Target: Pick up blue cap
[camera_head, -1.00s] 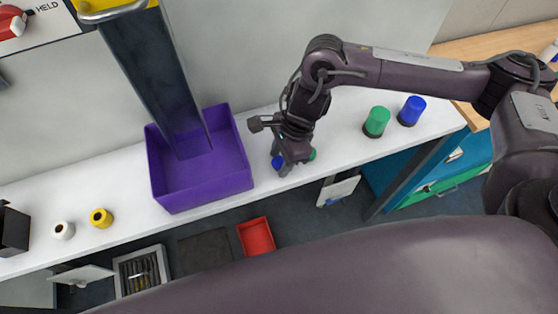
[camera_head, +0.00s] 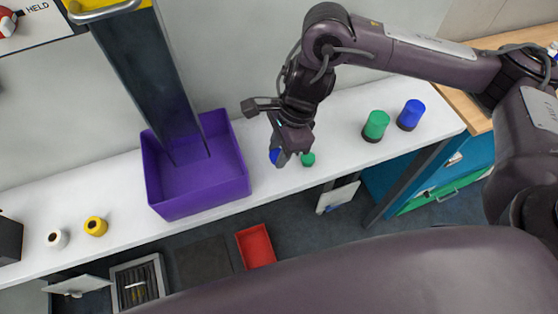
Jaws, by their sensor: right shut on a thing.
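The blue cap (camera_head: 274,156) shows in part at the fingers of my right gripper (camera_head: 279,157), which is shut on it. The gripper points down above the white counter, just right of the purple bin, and its fingers hide part of the cap. A small green cap (camera_head: 308,160) lies on the counter just right of the gripper. My left gripper is not in view.
The purple bin (camera_head: 240,186) stands left of the gripper under a dark chute. A green cylinder (camera_head: 376,125) and a blue cylinder (camera_head: 411,114) stand to the right. White (camera_head: 57,239) and yellow (camera_head: 96,226) rolls lie at left on the white counter (camera_head: 115,190).

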